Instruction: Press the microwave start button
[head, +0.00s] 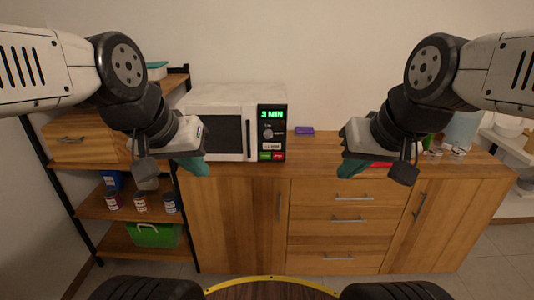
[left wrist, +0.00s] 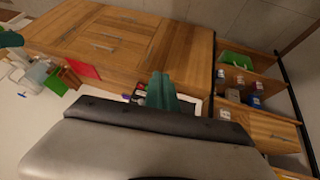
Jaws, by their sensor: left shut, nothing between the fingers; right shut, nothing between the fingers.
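The white microwave (head: 220,97) stands on the wooden cabinet top with its door shut. Its black panel shows a green "3 MIN" display (head: 271,114), a round knob, a green button (head: 265,156) and a red button (head: 278,155) at the bottom. The button labels are too small to read. My left gripper (head: 192,166) is shut and empty, left of the buttons and in front of the microwave's lower left. Its teal fingers (left wrist: 161,91) also show in the left wrist view, where they and the gripper body hide most of the microwave. My right gripper (head: 362,168) is shut and empty, well right of the microwave.
A purple item (head: 304,130) lies on the cabinet top (head: 318,148) right of the microwave. A shelf unit (head: 92,207) at left holds several jars and a green box (head: 153,235). Jars (head: 457,153) stand at the right end. The space before the drawers is clear.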

